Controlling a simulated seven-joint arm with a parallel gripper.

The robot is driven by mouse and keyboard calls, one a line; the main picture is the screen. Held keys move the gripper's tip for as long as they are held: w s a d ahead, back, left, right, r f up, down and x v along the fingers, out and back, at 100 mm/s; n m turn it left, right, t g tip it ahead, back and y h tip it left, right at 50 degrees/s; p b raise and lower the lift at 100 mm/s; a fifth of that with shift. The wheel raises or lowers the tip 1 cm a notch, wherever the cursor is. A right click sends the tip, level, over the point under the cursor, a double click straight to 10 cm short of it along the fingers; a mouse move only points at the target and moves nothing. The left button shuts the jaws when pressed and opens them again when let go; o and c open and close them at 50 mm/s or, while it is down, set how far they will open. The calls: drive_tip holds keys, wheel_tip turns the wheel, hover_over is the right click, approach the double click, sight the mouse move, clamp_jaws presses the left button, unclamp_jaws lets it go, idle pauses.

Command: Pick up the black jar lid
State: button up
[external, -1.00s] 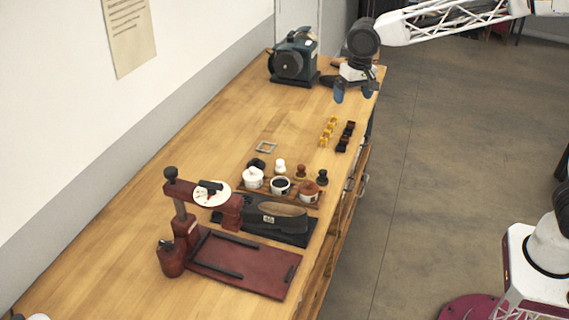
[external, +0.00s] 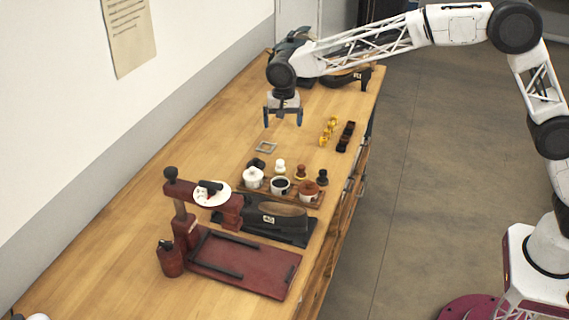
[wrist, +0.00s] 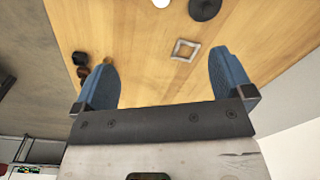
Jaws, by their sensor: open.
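The black jar lid (external: 257,163) appears to be the dark round thing lying on the bench behind the white jar (external: 253,178), which partly hides it. A dark round thing at the top edge of the wrist view, cut off by the frame, looks like the same lid (wrist: 204,9). My gripper (external: 283,116) is open and empty, above the bench and farther back than the lid.
A metal square frame (external: 266,147) lies between my gripper and the lid. A tray holds the white, black (external: 280,187) and brown jars (external: 308,192). Yellow and black pieces (external: 344,139) lie right. A red press (external: 250,264) stands in front.

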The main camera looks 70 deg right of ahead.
drive_tip(key=m, duration=0.2)
hover_over(254, 159)
drive_tip(key=f, duration=1)
drive_tip(key=shift+a, duration=0.2)
drive_tip(key=shift+f, duration=1.25)
drive_tip(key=shift+f, duration=0.15)
drive_tip(key=shift+d+f, duration=0.15)
drive_tip(key=shift+f, duration=2.3)
drive_tip(key=c, duration=1)
